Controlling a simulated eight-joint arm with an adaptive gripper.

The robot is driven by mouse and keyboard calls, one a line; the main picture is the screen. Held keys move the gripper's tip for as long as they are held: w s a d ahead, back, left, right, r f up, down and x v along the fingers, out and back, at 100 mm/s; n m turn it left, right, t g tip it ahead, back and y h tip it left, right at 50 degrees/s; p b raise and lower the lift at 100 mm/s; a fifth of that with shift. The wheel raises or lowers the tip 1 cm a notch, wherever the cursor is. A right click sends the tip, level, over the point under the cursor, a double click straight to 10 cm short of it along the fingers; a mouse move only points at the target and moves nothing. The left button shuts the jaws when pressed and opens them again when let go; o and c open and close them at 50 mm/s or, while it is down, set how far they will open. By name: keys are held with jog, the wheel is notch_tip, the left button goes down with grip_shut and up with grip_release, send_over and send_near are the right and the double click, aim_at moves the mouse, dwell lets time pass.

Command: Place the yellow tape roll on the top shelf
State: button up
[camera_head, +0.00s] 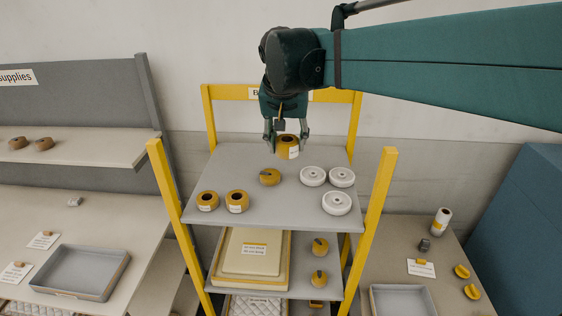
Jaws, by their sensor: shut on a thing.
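My gripper (287,143) is shut on a yellow tape roll (289,151), a yellow-brown roll with a pale label. It is over the back middle of the top shelf (255,160) of a yellow-framed rack. I cannot tell whether the roll touches the shelf.
The top shelf's front middle is clear.

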jog(key=s+a+n, duration=0.1)
jog(key=s+a, duration=0.4)
jog(key=s, duration=0.2)
jog(key=shift+w+a+f+p, duration=0.1)
jog(key=shift+w+f+p, duration=0.1)
jog(key=shift+f, duration=1.2)
jog(key=shift+w+f+p, duration=0.15)
jog(key=shift+f, duration=1.25)
jog(key=shift+f, duration=0.1)
send_over(269, 203)
jog(key=s, duration=0.2)
jog(key=shift+w+f, duration=0.1)
jog(key=shift+f, duration=2.7)
jog(key=shift+f, duration=0.1)
jog(key=shift+f+p, duration=0.45)
jog(key=shift+f, duration=1.55)
jog(key=shift+f, duration=0.2)
